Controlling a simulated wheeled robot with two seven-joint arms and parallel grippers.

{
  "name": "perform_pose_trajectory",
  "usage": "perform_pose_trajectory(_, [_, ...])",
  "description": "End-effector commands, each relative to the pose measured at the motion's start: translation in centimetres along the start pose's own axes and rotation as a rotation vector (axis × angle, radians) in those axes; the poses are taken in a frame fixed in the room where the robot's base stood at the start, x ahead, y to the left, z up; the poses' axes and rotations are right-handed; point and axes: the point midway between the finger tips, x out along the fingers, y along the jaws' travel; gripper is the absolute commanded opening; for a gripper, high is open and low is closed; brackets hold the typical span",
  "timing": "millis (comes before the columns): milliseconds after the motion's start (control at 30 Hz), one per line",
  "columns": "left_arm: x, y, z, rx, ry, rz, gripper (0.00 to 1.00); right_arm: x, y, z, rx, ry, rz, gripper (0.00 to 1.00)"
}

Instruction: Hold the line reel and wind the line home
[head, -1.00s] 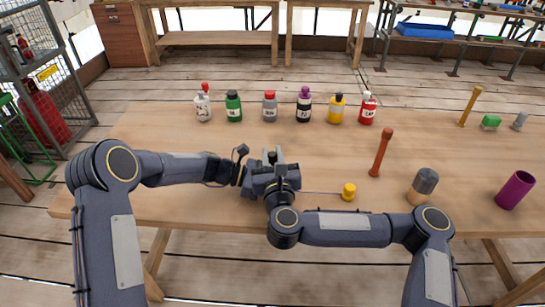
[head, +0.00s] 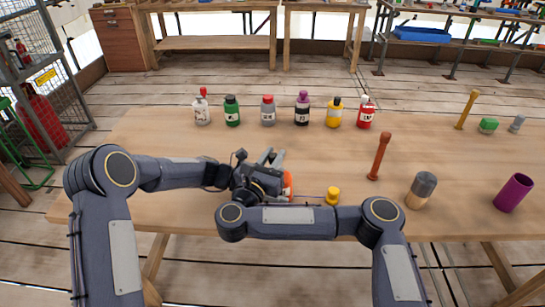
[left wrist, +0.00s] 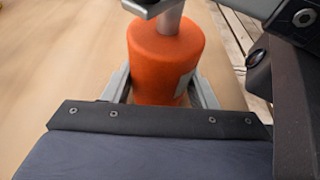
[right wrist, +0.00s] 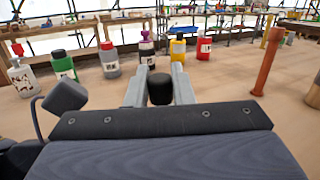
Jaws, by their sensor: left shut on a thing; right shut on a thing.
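An orange reel (left wrist: 165,55) sits between the fingers of my left gripper (left wrist: 160,88) in the left wrist view, a metal part at its top. In the head view a bit of the orange reel (head: 289,184) shows beside my right gripper (head: 271,158), which hides most of it and my left gripper. My right gripper is shut on a black knob (right wrist: 160,88) in the right wrist view. A thin line (head: 310,195) runs right from the reel to a yellow piece (head: 333,196) on the table.
Several bottles stand in a row behind, including a purple-capped one (head: 302,110). To the right are a reddish-brown post (head: 379,156), a grey-topped wooden cylinder (head: 421,190) and a purple tube (head: 513,193). The wooden table (head: 150,140) is bare at the back left.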

Motion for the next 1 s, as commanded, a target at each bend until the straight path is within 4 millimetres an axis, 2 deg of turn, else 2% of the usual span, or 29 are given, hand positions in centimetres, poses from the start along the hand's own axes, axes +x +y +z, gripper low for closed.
perform_pose_trajectory(367, [-0.1, 0.0, -0.1, -0.002, 0.001, 0.001, 0.39, 0.1, -0.1, 0.1, 0.001, -0.002, -0.005, 0.00])
perform_pose_trajectory(400, [-0.1, 0.0, -0.1, -0.002, 0.001, 0.001, 0.39, 0.1, -0.1, 0.1, 0.001, -0.002, -0.005, 0.26])
perform_pose_trajectory(533, [-0.1, 0.0, -0.1, -0.002, 0.001, 0.001, 0.39, 0.1, -0.1, 0.0, 0.000, -0.001, -0.004, 0.42])
perform_pose_trajectory(833, [-0.1, 0.0, 0.0, -0.001, 0.001, 0.001, 0.39, 0.0, 0.0, 0.2, 0.001, -0.001, -0.003, 0.42])
perform_pose_trajectory(1000, [-0.1, 0.0, 0.0, -0.001, 0.001, 0.001, 0.39, 0.2, -0.1, 2.3, 0.003, -0.003, -0.004, 0.42])
